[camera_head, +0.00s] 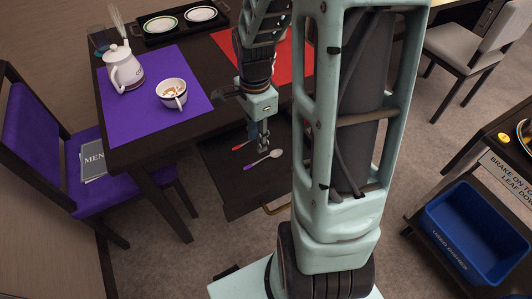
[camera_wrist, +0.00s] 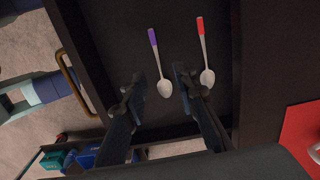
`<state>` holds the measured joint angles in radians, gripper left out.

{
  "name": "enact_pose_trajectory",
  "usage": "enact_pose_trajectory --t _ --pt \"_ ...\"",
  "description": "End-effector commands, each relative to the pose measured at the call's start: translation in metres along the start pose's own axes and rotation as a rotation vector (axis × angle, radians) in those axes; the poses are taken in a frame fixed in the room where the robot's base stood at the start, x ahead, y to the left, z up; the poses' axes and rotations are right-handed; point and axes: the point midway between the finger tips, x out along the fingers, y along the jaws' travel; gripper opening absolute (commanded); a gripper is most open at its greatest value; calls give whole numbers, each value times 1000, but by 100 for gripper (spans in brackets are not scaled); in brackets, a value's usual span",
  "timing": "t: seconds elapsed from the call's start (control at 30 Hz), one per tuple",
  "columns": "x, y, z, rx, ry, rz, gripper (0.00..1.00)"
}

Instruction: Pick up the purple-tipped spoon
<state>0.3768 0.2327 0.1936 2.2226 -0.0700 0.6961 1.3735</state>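The purple-tipped spoon (camera_head: 264,159) lies in an open dark drawer (camera_head: 232,190) under the table. In the wrist view the purple-tipped spoon (camera_wrist: 160,68) has its purple end at the top and its bowl lower down. A red-tipped spoon (camera_wrist: 205,55) lies beside it on the right. My gripper (camera_wrist: 160,72) is open, and the purple-tipped spoon shows between its fingers, apparently below them and not held. The right finger appears between the two spoons. In the head view my gripper (camera_head: 264,146) points down over the drawer and partly hides the red-tipped spoon (camera_head: 241,146).
The drawer handle (camera_head: 276,208) is at the drawer's front. Above, the table holds a purple mat (camera_head: 135,127) with a white kettle (camera_head: 122,68) and a cup (camera_head: 172,93), plus a red mat (camera_head: 300,60). A purple chair (camera_head: 35,130) stands left; a blue bin (camera_head: 470,235) is right.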

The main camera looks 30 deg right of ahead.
Motion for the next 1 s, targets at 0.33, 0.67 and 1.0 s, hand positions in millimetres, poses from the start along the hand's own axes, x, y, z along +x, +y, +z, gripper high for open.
enact_pose_trajectory --t 0.33,0.67,1.0 --pt "38 1 -1 -1 -1 -1 26" --pt "78 4 -2 -1 0 -4 26" --pt "78 4 -3 -1 1 -5 16"
